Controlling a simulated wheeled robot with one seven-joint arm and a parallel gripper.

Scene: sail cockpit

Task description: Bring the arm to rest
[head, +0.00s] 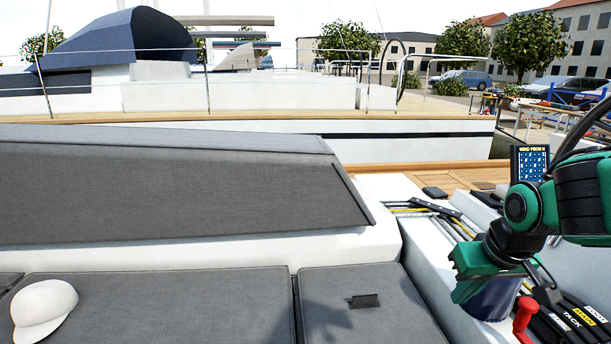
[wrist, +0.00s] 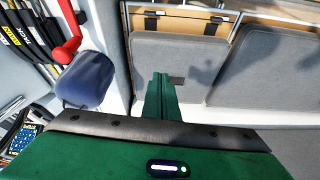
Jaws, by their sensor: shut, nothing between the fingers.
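My arm, green and black, comes in from the right edge of the head view. My gripper (head: 465,291) hangs low at its end, in front of a dark blue drum-shaped thing (head: 492,303). In the wrist view my gripper's green fingers (wrist: 160,88) are together with nothing between them. The blue drum shows to their left there, apart from them. I cannot tell the gap between gripper and drum in the head view.
A red handle (head: 525,314) and black labelled clutches (head: 575,322) stand by the drum. A grey cushion (head: 365,305) lies left of the gripper, and a white cap (head: 43,308) lies farther left. A small display (head: 529,162) stands behind the arm.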

